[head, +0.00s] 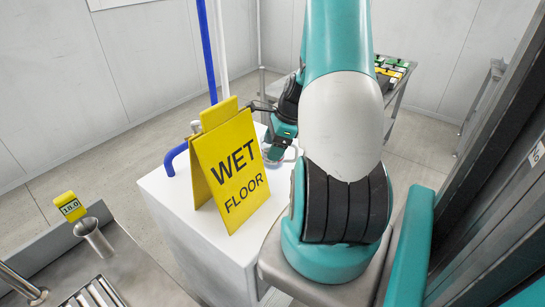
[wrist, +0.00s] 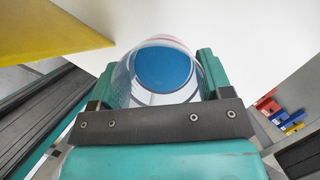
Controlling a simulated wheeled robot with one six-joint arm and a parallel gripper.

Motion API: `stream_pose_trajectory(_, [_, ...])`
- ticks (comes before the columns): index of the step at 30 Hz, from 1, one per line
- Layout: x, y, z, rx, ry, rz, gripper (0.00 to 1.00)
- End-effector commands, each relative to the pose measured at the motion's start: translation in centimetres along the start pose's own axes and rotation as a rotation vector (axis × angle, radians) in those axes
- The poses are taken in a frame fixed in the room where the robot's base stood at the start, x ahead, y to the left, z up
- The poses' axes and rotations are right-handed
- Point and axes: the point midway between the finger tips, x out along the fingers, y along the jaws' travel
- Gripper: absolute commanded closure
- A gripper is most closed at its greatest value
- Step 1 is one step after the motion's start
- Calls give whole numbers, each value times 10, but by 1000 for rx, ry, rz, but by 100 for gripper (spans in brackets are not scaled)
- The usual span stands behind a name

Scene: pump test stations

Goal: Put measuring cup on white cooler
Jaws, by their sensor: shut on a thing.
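The measuring cup (wrist: 135,72) is clear and sits between the two fingers of my gripper (wrist: 158,78) in the wrist view. A round blue area shows in or through it; I cannot tell which. My gripper is shut on the cup. In the head view my gripper (head: 281,145) is over the far part of the white cooler (head: 205,255), right of the yellow sign, and the cup is partly hidden there. The cooler's white top (wrist: 245,40) fills much of the wrist view. I cannot tell whether the cup touches it.
A yellow "WET FLOOR" sign (head: 235,170) stands on the cooler, close left of my gripper. A blue hooked pipe (head: 172,157) is behind it. A metal bench (head: 125,265) with a yellow tag (head: 70,206) is at lower left. A rack of parts (head: 393,75) stands behind my arm.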

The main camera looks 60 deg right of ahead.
Motion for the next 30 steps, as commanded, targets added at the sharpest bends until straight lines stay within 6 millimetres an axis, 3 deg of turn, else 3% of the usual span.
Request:
stream_pose_trajectory(11, [40, 0, -16, 0, 0, 2, 54])
stream_pose_trajectory(23, [45, 0, -19, -1, 1, -1, 54])
stream_pose_trajectory(24, [44, 0, -18, -1, 1, -1, 19])
stream_pose_trajectory(26, [44, 0, -18, -1, 1, -1, 5])
stream_pose_trajectory(30, [44, 0, -18, 0, 1, -1, 2])
